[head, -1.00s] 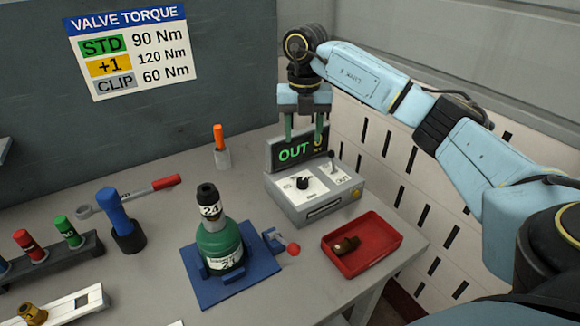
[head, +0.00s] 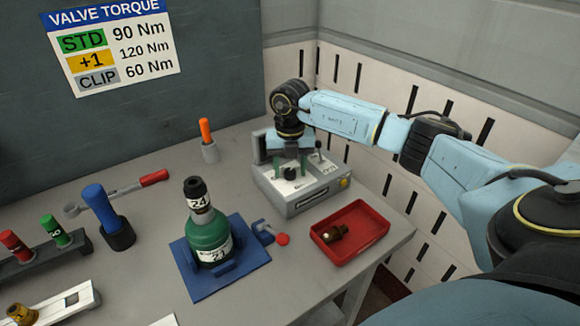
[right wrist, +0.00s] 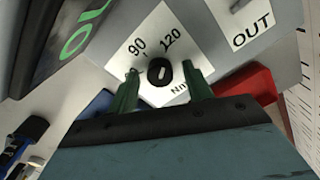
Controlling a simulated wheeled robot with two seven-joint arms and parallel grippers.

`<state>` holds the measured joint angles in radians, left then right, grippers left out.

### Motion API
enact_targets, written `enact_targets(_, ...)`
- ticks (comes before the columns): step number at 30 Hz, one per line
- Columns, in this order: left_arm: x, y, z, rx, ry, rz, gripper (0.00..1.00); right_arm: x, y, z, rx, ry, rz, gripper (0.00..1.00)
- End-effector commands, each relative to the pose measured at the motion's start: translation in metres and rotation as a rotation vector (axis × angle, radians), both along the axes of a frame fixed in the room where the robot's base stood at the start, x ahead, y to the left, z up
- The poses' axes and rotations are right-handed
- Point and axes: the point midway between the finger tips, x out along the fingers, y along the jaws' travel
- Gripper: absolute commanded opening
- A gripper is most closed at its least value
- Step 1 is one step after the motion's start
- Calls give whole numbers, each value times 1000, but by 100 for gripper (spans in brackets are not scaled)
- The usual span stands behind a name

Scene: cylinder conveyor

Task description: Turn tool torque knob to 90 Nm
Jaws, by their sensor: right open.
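The black torque knob (head: 290,174) sits on the white dial plate of a grey control box (head: 318,199). In the right wrist view the knob (right wrist: 160,72) has a pale slot mark, with "90" and "120" printed beyond it. Which value it points to is not clear. My right gripper (head: 290,177) points down at the box. In the right wrist view its open green fingers (right wrist: 163,71) stand on either side of the knob, with visible gaps. The box's display is mostly hidden behind my gripper in the head view. My left gripper is not in view.
A switch lever (head: 318,146) stands beside the dial. A red tray (head: 372,236) with a brass fitting (head: 335,233) lies in front of the box. A green cylinder (head: 209,240) stands in a blue holder. The wall sign (head: 114,50) reads STD 90 Nm.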

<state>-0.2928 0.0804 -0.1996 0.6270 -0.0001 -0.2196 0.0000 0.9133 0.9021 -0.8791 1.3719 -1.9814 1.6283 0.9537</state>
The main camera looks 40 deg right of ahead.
Motion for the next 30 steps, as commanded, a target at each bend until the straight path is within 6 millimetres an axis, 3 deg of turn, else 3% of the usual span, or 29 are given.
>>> enact_targets(5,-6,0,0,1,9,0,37,0,0,0,0,0,0,50)
enact_targets(15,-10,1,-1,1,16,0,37,0,0,0,0,1,0,6)
enact_targets(30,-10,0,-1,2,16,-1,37,0,0,1,0,1,139,6)
